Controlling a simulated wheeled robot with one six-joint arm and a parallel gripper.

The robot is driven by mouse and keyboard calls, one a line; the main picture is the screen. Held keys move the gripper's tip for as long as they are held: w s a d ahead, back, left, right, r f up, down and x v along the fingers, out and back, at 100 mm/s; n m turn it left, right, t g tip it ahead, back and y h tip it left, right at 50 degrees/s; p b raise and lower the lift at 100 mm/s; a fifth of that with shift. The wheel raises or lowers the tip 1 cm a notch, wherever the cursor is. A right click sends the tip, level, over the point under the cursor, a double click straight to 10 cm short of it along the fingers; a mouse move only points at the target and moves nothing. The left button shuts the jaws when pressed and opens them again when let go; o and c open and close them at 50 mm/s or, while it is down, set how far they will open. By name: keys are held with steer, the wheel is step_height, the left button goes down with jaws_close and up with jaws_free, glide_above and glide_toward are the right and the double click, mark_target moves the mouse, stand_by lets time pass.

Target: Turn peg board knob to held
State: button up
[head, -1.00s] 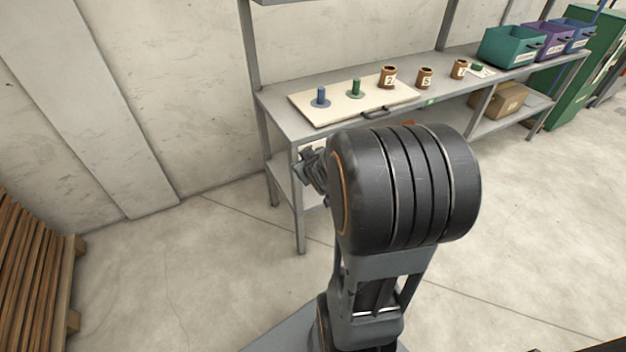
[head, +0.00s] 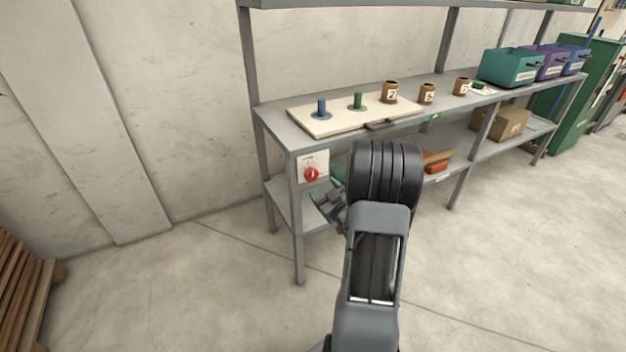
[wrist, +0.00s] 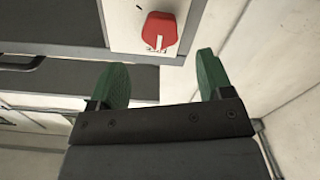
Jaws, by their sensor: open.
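The red peg board knob (head: 311,175) sits on a white plate (head: 313,160) fixed to the front left end of the bench. In the wrist view the knob (wrist: 159,29) shows near the top, on its white plate, with small lettering that I cannot read. My gripper (wrist: 160,80) is open and empty, its two green fingertips apart. The knob appears beyond the fingertips, roughly between them, and untouched. In the head view my gripper (head: 330,205) is to the right of and below the knob, partly hidden by my arm.
On the bench (head: 275,122) lies a peg board (head: 310,124) with a blue peg (head: 321,107) and a green peg (head: 358,100). A lower shelf holds a cardboard box (head: 502,124).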

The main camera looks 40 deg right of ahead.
mark_target(313, 177)
steer(key=w, duration=0.5)
steer(key=w+d, duration=0.1)
steer(key=w, duration=0.2)
steer(key=shift+b, duration=0.4)
steer(key=c, duration=0.9)
